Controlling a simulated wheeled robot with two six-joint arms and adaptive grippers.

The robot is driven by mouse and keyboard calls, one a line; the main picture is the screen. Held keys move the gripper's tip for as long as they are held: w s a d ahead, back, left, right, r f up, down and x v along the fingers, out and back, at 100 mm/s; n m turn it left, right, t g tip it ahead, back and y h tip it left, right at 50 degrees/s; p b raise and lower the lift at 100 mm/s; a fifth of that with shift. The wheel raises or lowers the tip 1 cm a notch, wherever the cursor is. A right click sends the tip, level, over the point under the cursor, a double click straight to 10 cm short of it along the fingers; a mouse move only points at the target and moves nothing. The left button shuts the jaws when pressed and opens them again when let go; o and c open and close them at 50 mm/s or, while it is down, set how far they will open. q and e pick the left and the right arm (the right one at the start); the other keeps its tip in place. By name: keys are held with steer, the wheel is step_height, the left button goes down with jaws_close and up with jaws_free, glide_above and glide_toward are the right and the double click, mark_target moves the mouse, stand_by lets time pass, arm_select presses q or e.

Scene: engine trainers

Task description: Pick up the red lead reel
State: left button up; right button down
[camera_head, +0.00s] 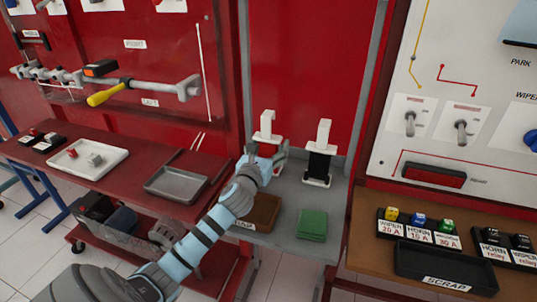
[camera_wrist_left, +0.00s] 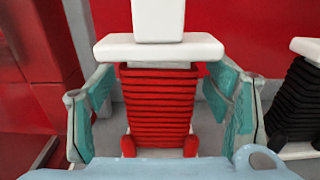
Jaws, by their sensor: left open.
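The red lead reel shows in the left wrist view (camera_wrist_left: 160,105) with red windings, a white flange and a white handle on top. It stands upright between the two teal fingers of my left gripper (camera_head: 265,160), with visible gaps on both sides. The gripper is open around the reel. In the head view the reel's white handle (camera_head: 267,124) rises behind my gripper, which hides most of the windings. My right gripper is not in view.
A black lead reel (camera_head: 319,160) stands close to the right on the same grey shelf, also in the left wrist view (camera_wrist_left: 299,95). A green stack (camera_head: 313,224) and a brown tray (camera_head: 265,213) lie in front. The red panel is behind.

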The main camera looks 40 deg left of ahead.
mark_target(265, 119)
arm_select(q)
steer(key=shift+s+r, duration=0.1)
steer(key=c, duration=1.4)
steer(key=shift+o, duration=0.2)
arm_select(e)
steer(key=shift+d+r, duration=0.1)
